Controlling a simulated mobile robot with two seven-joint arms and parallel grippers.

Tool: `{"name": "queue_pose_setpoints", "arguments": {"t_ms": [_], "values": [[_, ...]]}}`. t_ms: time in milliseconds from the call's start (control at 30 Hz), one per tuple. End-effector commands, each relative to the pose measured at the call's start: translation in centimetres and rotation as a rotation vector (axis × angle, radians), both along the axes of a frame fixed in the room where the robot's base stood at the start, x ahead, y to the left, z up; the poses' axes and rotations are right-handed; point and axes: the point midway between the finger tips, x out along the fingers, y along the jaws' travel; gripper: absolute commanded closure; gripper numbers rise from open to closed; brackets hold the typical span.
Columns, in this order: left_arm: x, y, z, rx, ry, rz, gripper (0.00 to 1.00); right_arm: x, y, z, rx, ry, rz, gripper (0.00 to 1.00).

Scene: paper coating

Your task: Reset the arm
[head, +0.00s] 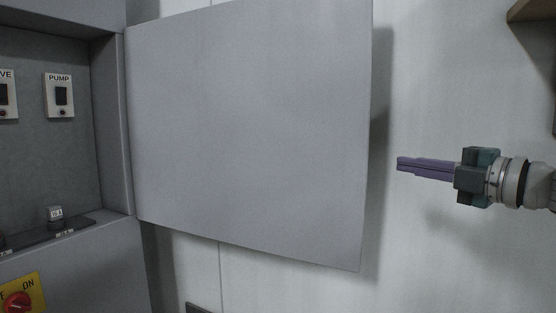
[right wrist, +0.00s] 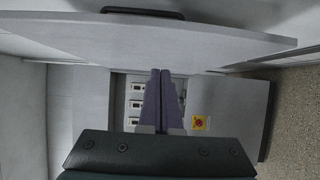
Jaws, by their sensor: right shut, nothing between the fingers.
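My right gripper (head: 399,164) comes in from the right in the head view. Its purple fingers are shut, empty, and point left toward the open door's free edge, apart from it in the picture. In the right wrist view the same gripper (right wrist: 160,72) shows with its fingers together. A grey cabinet door (head: 250,130) stands open in the middle of the head view; it also shows in the right wrist view (right wrist: 200,40) with a dark handle (right wrist: 142,12). My left gripper is not in view.
The open cabinet (head: 115,120) at left holds a PUMP switch (head: 60,95) and other switches. A red knob on a yellow plate (head: 18,300) sits below. A brown ledge (head: 532,10) is at the upper right. The pale wall right of the door is bare.

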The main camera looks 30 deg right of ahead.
Motion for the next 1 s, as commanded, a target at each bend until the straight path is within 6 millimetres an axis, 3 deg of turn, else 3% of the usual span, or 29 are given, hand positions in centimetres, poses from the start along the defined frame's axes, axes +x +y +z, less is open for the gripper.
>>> {"name": "queue_pose_setpoints", "arguments": {"t_ms": [333, 467, 567, 667, 800, 900, 1000], "values": [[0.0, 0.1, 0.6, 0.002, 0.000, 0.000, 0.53, -1.1, -0.2, 0.0, 0.027, 0.003, -0.021, 1.00], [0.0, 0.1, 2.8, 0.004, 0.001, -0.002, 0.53, -1.5, 0.9, -0.8, 0.169, 0.029, -0.135, 1.00], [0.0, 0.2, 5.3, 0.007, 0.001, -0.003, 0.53, -2.8, 2.9, -2.7, 0.371, 0.097, -0.292, 1.00], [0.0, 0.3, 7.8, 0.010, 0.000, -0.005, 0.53, -5.3, 6.5, -5.2, 0.601, 0.224, -0.467, 1.00], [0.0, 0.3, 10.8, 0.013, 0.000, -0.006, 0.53, -10.3, 13.7, -8.0, 0.884, 0.477, -0.675, 1.00], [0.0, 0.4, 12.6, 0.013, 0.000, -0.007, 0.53, -14.3, 19.5, -8.3, 1.035, 0.679, -0.778, 1.00], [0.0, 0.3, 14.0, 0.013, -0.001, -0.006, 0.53, -17.9, 24.7, -7.5, 1.137, 0.873, -0.840, 1.00]]}}
